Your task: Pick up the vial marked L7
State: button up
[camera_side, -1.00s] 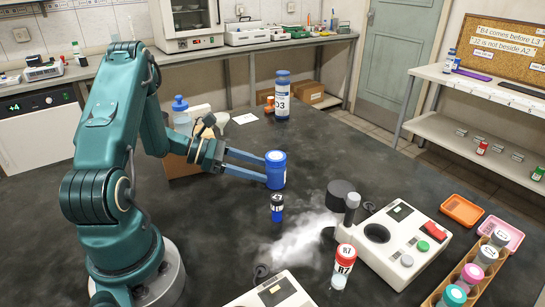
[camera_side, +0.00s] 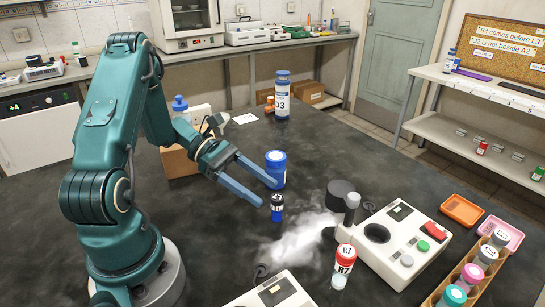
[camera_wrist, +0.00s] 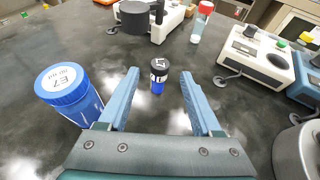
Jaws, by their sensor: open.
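A small vial (camera_side: 277,214) with a black cap and blue lower part stands upright on the dark bench. In the wrist view the vial (camera_wrist: 157,86) is centred a little beyond my fingertips, and the mark on its cap appears to read L7, though it is small. My gripper (camera_side: 267,193) is open and empty, with its two blue fingers tilted down toward the vial and one fingertip close to it. In the wrist view my gripper (camera_wrist: 160,74) has its fingers on either side of the vial's line. No contact with the vial is visible.
A black round block (camera_side: 341,193), white instruments (camera_side: 395,240) and a red-capped vial (camera_side: 345,258) marked R7 are to the right. The bench left of the vial is clear.

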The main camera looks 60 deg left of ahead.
aim_at(278, 204)
jog(key=shift+d+f, duration=0.2)
jog(key=shift+f, duration=0.35)
jog(key=shift+x, duration=2.4)
jog(key=shift+a, duration=0.1)
grip_shut()
